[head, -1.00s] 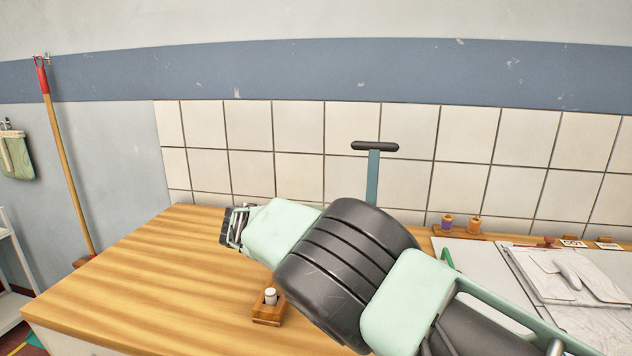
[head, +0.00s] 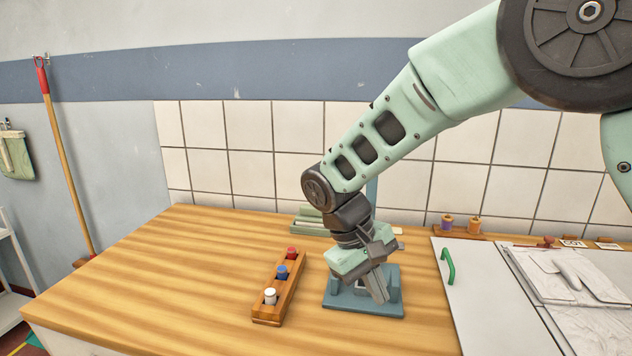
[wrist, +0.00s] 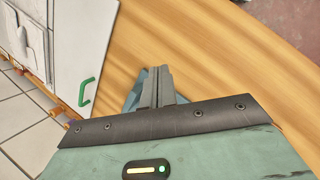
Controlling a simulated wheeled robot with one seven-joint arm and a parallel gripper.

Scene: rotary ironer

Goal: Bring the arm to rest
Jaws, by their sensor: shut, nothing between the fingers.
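My arm reaches in from the upper right in the head view and bends down to my gripper (head: 380,290). The gripper points down, with its shut fingers in front of or over the blue-grey base (head: 345,303) on the wooden worktop (head: 190,265). I cannot tell whether the fingertips touch the base. In the wrist view the fingers (wrist: 160,72) lie together and empty, with part of the blue-grey base (wrist: 132,97) behind them. A blue-grey post (head: 371,190) shows only in part behind my arm.
A wooden rack (head: 265,314) with white, blue and red pegs stands left of the gripper. A pale green block (head: 308,222) lies behind. A white panel with a green handle (head: 447,266) is to the right. The worktop's left side is clear.

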